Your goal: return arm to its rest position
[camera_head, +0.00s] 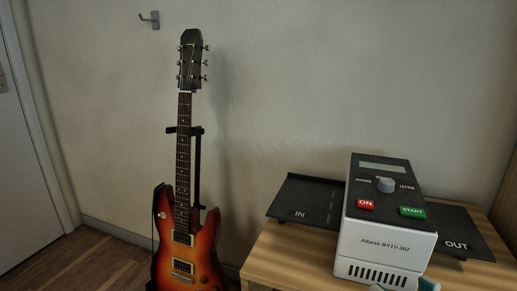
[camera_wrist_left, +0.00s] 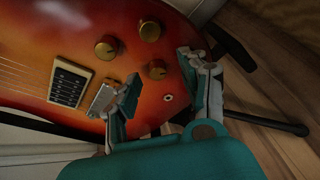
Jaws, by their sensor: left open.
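My left gripper (camera_wrist_left: 161,92) shows in the left wrist view with its two fingers spread apart and nothing between them. The red and orange sunburst body of an electric guitar (camera_wrist_left: 85,40) fills the view behind the fingers; I cannot tell how close they are to it. In the head view the guitar (camera_head: 188,262) stands upright on a black stand (camera_head: 197,165) against the wall, and my left gripper does not show. A small teal and pale part (camera_head: 428,285) at the bottom edge, in front of the machine, looks like my right gripper, mostly cut off.
A wooden table (camera_head: 290,262) at the right bears a grey and black machine (camera_head: 376,243) with ON and START buttons. Its dark IN tray (camera_head: 300,198) and OUT tray (camera_head: 462,240) stick out sideways. A wall hook (camera_head: 150,19) and a door (camera_head: 28,140) are at the left.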

